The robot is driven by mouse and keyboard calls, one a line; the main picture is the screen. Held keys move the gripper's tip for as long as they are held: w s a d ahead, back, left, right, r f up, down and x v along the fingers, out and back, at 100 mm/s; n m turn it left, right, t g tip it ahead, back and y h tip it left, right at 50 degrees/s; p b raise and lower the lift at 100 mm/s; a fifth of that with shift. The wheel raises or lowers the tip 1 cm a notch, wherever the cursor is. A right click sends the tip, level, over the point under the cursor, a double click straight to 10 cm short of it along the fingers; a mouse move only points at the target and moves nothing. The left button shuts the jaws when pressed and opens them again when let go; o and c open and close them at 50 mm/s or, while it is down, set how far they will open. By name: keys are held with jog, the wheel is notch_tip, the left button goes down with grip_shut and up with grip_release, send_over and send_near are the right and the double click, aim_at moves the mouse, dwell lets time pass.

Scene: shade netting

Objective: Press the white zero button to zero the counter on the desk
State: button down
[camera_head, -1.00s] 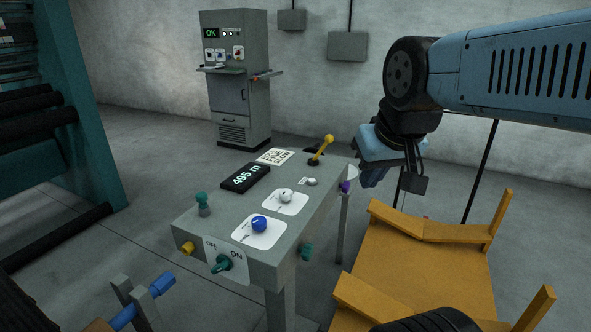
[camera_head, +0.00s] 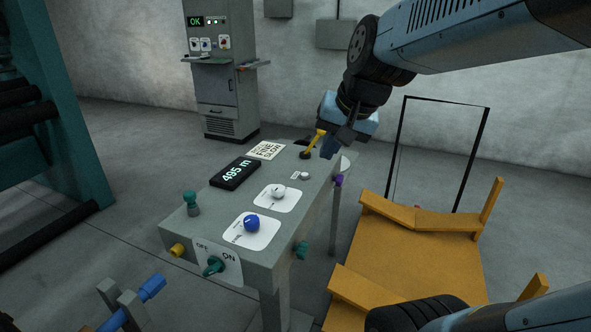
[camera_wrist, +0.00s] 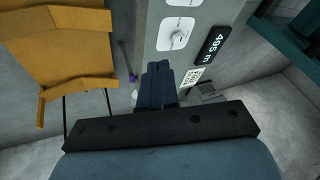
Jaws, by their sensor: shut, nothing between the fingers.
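The grey desk (camera_head: 232,218) carries a black counter (camera_head: 235,173) reading 495 m. A small white button (camera_head: 304,176) sits on a small label at the desk's right side, beyond a larger white knob (camera_head: 278,191). My gripper (camera_head: 329,152) is shut and empty, above the far right end of the desk beside the yellow lever, apart from the button. In the wrist view, the shut fingers (camera_wrist: 158,66) overlap the desk top and the counter (camera_wrist: 210,46) lies to their right. The small white button is not visible there, probably behind the fingers.
A yellow-handled lever (camera_head: 314,143) stands close to my gripper. A blue knob (camera_head: 252,223), a green post knob (camera_head: 191,202) and a green OFF/ON switch (camera_head: 213,265) are nearer. An orange-yellow frame (camera_head: 420,245) stands right of the desk. A grey cabinet (camera_head: 222,90) stands behind.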

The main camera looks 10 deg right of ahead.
jog(key=w+a+f+m+y, duration=0.15)
jog(key=w+m, duration=0.25)
jog(key=w, duration=0.5)
jog(key=m+t+y, duration=0.2)
jog(key=m, duration=1)
send_over(307, 175)
notch_tip(307, 175, down, 9)
jog(key=shift+f, duration=0.2)
jog(key=shift+s+a, duration=0.1)
jog(key=shift+f, duration=4.4)
jog(key=shift+f, duration=0.15)
jog(key=shift+f, duration=0.2)
